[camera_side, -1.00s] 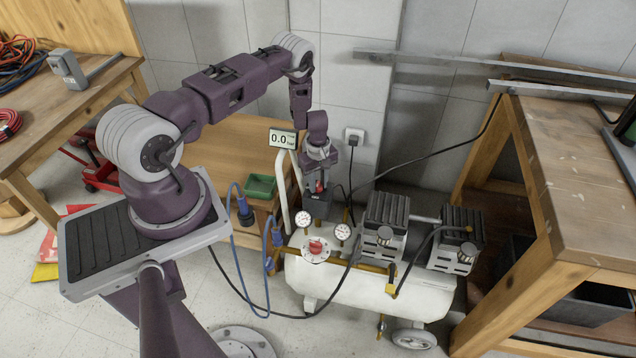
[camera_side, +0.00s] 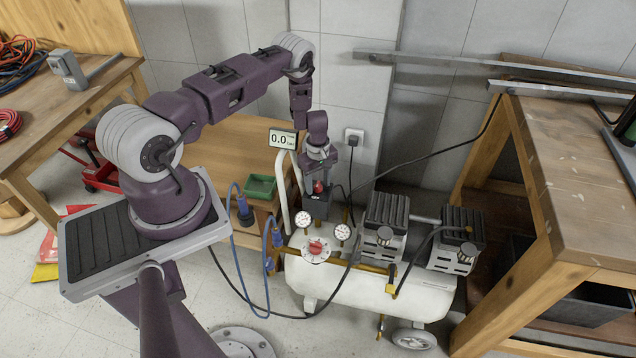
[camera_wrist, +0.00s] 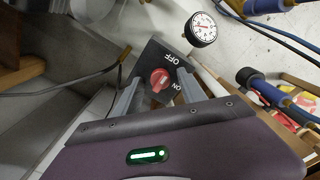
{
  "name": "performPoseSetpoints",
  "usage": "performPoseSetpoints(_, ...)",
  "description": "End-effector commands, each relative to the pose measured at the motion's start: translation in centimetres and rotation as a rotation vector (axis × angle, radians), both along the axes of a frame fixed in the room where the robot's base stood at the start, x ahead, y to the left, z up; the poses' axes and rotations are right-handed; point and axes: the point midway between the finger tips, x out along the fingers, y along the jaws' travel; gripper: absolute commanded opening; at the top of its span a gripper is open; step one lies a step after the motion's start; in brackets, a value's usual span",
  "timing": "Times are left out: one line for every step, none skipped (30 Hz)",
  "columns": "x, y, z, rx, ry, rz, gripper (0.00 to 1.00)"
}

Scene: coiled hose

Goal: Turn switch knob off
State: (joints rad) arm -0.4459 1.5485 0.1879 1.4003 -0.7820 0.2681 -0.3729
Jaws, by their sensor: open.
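The red switch knob (camera_wrist: 160,80) sits on a dark switch box (camera_wrist: 152,56) marked OFF and ON in the wrist view. The knob carries a pale mark, but I cannot tell for sure which word it points to. In the side view the knob (camera_side: 319,187) shows as a small red spot on top of the box (camera_side: 318,208). My gripper (camera_wrist: 158,94) is open, with one grey finger on each side of the knob. I cannot tell whether either finger touches it. In the side view my gripper (camera_side: 319,178) is directly over the box, pointing down.
The white compressor tank (camera_side: 345,288) stands below, with gauges (camera_side: 303,219), a red valve (camera_side: 316,246) and ribbed motors (camera_side: 387,218). A display (camera_side: 283,139) reads 0.0. Blue and black hoses hang nearby. A wooden workbench (camera_side: 580,150) stands at the right.

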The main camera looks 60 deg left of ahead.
Motion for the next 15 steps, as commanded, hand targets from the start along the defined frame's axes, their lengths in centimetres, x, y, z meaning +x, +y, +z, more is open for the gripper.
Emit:
performPoseSetpoints(0.0, 0.0, 0.0, 0.0, 0.0, 0.0, 0.48)
performPoseSetpoints(0.0, 0.0, 0.2, 0.0, 0.0, 0.0, 0.48)
performPoseSetpoints(0.0, 0.0, 0.7, 0.0, -0.001, 0.0, 0.48)
performPoseSetpoints(0.1, 0.1, 1.2, 0.001, -0.002, 0.0, 0.48)
performPoseSetpoints(0.1, 0.1, 1.8, 0.001, -0.001, 0.0, 0.48)
performPoseSetpoints(0.1, 0.0, 2.7, 0.001, -0.002, 0.001, 0.48)
performPoseSetpoints(0.1, 0.1, 3.4, 0.001, -0.003, 0.001, 0.48)
performPoseSetpoints(0.1, 0.1, 4.0, 0.001, -0.002, 0.001, 0.48)
performPoseSetpoints(0.1, 0.0, 4.8, 0.001, -0.002, 0.001, 0.48)
performPoseSetpoints(0.1, 0.0, 5.4, 0.001, -0.002, 0.0, 0.48)
performPoseSetpoints(0.1, 0.0, 5.8, 0.002, -0.002, 0.0, 0.48)
performPoseSetpoints(0.1, 0.0, 6.3, 0.001, -0.001, 0.0, 0.48)
performPoseSetpoints(0.1, 0.0, 6.6, 0.001, -0.002, 0.0, 0.48)
performPoseSetpoints(0.0, 0.0, 6.8, 0.001, -0.001, 0.0, 0.48)
performPoseSetpoints(0.0, 0.0, 7.0, 0.0, 0.0, 0.0, 0.48)
